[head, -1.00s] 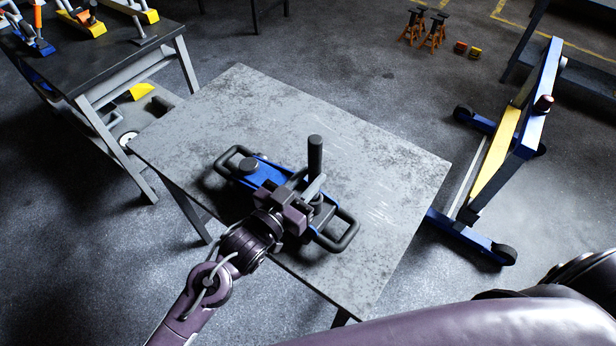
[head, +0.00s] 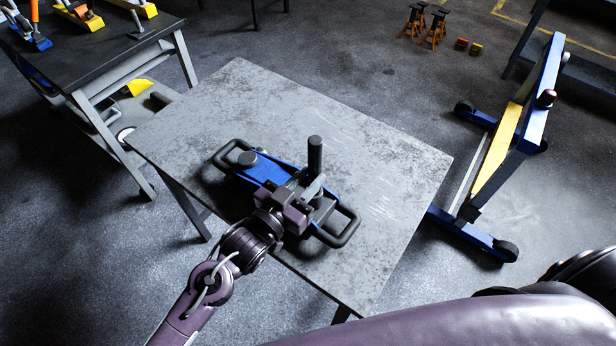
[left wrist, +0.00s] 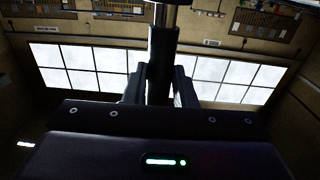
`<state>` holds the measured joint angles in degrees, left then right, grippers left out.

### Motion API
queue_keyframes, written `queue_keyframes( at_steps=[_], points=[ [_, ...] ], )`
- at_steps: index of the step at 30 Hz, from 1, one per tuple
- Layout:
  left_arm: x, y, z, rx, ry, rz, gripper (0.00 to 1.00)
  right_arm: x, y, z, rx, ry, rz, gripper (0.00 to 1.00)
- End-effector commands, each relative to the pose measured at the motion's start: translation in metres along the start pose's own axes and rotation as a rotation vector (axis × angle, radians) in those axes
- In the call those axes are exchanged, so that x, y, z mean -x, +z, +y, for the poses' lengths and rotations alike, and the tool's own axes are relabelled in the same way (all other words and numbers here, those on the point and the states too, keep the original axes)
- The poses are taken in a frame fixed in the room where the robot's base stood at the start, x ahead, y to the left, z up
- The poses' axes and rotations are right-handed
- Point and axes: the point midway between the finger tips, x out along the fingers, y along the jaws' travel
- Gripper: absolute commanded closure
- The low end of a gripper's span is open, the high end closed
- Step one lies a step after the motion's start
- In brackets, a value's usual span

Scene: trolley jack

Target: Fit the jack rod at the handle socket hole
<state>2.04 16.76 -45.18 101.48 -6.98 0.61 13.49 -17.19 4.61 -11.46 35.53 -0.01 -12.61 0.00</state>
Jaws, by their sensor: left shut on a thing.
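The trolley jack (head: 264,170) lies on the grey table, with a blue body, a round dark saddle (head: 247,159) at its left end and black bar handles at both ends. My left gripper (head: 308,190) is over the jack's right half, shut on the dark, upright jack rod (head: 315,155). The left wrist view shows the rod (left wrist: 162,65) between the two fingers, with a silvery length above. The fingers hide the rod's lower part in the head view. The socket hole is hidden, so I cannot tell whether the rod is in it. My right gripper is not in view.
The speckled table top (head: 400,170) is bare around the jack. A workbench (head: 130,50) with coloured jacks stands at the upper left. A blue and yellow wheeled frame (head: 500,150) stands right of the table. Orange axle stands (head: 424,27) are on the floor behind.

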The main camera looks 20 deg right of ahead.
Motion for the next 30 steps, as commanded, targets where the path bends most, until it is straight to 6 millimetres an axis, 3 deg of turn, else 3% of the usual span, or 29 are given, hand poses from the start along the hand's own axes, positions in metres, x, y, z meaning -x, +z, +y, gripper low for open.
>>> queue_keyframes(
  at_steps=[23, 24, 29, 30],
  points=[
    [0.0, 0.019, 0.0, 0.0, 0.0, 0.003, 1.0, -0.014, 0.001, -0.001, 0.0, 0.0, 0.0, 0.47],
    [0.0, 0.018, 0.0, 0.0, 0.0, 0.003, 0.72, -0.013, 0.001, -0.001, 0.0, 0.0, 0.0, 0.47],
    [0.0, 0.018, 0.0, 0.0, 0.0, 0.002, 0.51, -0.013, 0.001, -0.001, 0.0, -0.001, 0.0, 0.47],
    [0.0, 0.018, 0.0, 0.0, 0.0, 0.002, 0.5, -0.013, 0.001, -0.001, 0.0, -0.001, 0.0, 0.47]
  ],
)
